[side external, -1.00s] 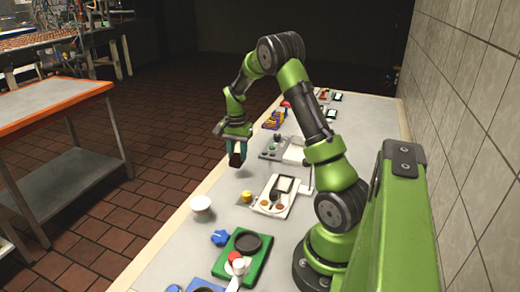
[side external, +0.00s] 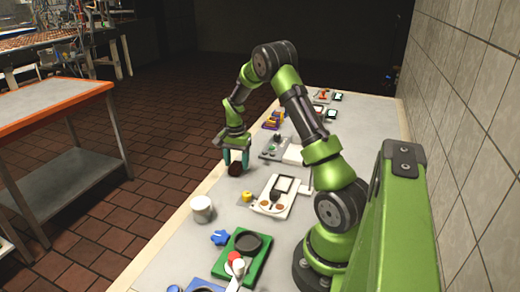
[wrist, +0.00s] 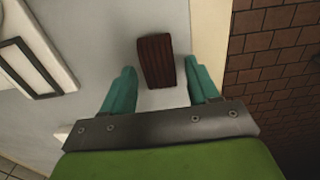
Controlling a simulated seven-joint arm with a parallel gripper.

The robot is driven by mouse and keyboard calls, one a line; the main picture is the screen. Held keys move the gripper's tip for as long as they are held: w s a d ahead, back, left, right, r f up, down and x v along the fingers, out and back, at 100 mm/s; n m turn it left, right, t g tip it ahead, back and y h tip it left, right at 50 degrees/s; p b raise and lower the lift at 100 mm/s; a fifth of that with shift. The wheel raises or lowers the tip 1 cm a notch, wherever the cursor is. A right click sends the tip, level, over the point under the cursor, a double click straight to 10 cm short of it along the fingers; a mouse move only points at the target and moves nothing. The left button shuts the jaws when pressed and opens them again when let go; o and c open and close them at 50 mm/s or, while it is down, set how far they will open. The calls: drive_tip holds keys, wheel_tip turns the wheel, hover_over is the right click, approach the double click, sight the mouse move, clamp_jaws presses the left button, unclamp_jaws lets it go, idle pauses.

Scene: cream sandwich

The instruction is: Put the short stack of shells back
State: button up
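My gripper (side external: 237,157) has teal fingers and is at the table's left edge, pointing down. In the wrist view (wrist: 160,80) its fingers are spread, with a visible gap on each side of a dark brown ridged stack of shells (wrist: 156,62). The stack also shows in the side view as a small dark shape (side external: 235,169) just below the fingertips. I cannot tell for sure whether it rests on the table.
A white cup (side external: 202,208) stands nearer the camera on the table's left side. A white tray with round wells (side external: 283,205), a yellow piece (side external: 247,196), a blue knob (side external: 220,238) and a green-framed dark pan (side external: 230,262) are nearby. The tabletop edge is close on the left.

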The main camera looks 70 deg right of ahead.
sight(236, 164)
wheel_tip(236, 164, up, 12)
drive_tip(key=a+r+n+t, duration=0.2)
drive_tip(key=a+r+n, duration=0.1)
drive_tip(key=a+r, duration=0.4)
drive_tip(key=s+a+r+n+t, duration=0.1)
drive_tip(key=s+a+n, duration=0.2)
drive_tip(key=a, duration=0.5)
drive_tip(key=s+a+r+n+t+y, duration=0.1)
drive_tip(key=s+a+n, duration=0.3)
drive_tip(key=a, duration=0.5)
drive_tip(key=s+a+r+n+t+y, duration=0.1)
drive_tip(key=s+a+n+t, duration=0.2)
drive_tip(key=s+a, duration=0.3)
drive_tip(key=shift+a+r+n, duration=0.25)
drive_tip(key=shift+a+n, duration=0.25)
drive_tip(key=shift+a, duration=0.7)
